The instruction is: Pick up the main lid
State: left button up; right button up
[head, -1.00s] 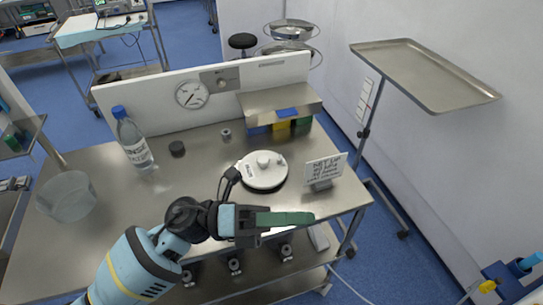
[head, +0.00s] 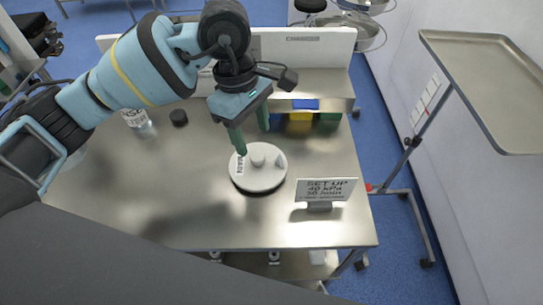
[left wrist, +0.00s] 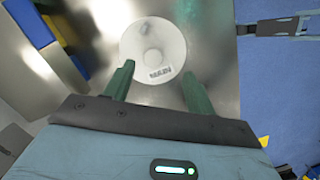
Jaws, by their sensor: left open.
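The main lid (head: 257,172) is a round white disc with a central knob, lying flat on the steel table. It also shows in the left wrist view (left wrist: 152,38), with the label MAIN on its near side. My left gripper (head: 252,142) is open and empty, pointing down over the far left side of the lid. In the left wrist view its two green fingers (left wrist: 158,72) are spread, with the lid between and beyond their tips. I cannot tell whether a fingertip touches the lid.
A sign on a small stand (head: 321,190) is right of the lid. Blue, yellow and green bins (head: 300,122) sit behind it under a steel shelf. A black cap (head: 179,117) lies to the left. The table front (head: 200,215) is clear. A tray stand (head: 485,80) is at right.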

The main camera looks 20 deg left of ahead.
aim_at(257, 156)
pick_arm(q)
jog(key=shift+w+a+r, duration=0.25)
jog(key=shift+w+a, duration=0.15)
jog(key=shift+a, duration=0.1)
jog(key=shift+s+f, duration=0.15)
jog(key=shift+f, duration=0.75)
jog(key=shift+d+f+p, duration=0.1)
jog(key=shift+d+f, duration=0.1)
jog(key=shift+f, duration=0.8)
jog(key=shift+d+f+p, duration=0.1)
jog(key=shift+d+f, duration=0.15)
jog(key=shift+f, duration=0.7)
jog(key=shift+d+f+p, duration=0.1)
jog(key=shift+d+f, duration=0.1)
jog(key=shift+f, duration=0.8)
grip_shut()
